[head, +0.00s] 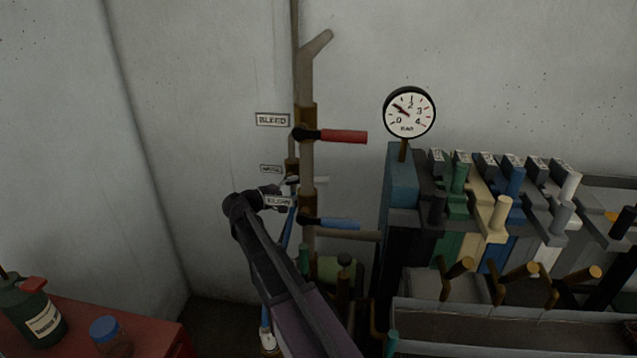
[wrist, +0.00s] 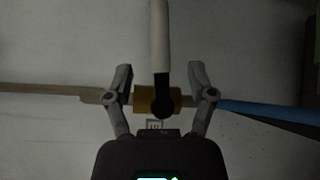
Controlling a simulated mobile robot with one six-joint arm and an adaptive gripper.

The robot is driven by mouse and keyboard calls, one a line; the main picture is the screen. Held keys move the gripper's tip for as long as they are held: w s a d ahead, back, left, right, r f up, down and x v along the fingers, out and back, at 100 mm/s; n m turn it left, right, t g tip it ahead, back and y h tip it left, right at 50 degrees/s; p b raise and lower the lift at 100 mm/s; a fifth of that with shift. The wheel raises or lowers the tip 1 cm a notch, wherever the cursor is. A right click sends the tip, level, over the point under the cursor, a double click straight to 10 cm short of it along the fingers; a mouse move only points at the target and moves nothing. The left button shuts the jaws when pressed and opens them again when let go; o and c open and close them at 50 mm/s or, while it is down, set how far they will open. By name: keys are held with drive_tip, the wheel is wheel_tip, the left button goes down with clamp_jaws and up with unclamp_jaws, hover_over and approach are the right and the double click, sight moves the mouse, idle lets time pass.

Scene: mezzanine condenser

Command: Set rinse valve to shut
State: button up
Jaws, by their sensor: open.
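In the wrist view a valve with a white lever (wrist: 159,38) shows straight ahead. Its black pivot end (wrist: 163,104) sits on a brass body (wrist: 150,98), and the lever stands crosswise to the pipe. My gripper (wrist: 161,75) is open, one finger on each side of the lever, with a visible gap on both sides. In the head view my gripper (head: 272,195) is at the pipes and hides most of this valve. Only a pale end of the lever (head: 321,179) shows, pointing right. A small label (head: 271,169) beside it is too small to read surely.
A red lever (head: 343,136) marked BLEED is above and a blue lever (head: 340,224) below, both pointing right. A pressure gauge (head: 409,112) and a bank of coloured valves stand to the right. A red cabinet (head: 150,333) with bottles is at lower left.

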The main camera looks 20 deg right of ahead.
sight(316, 181)
drive_tip(key=x, duration=0.8)
drive_tip(key=shift+w+d, duration=0.1)
drive_tip(key=shift+d, duration=0.2)
drive_tip(key=shift+a, duration=0.1)
clamp_jaws()
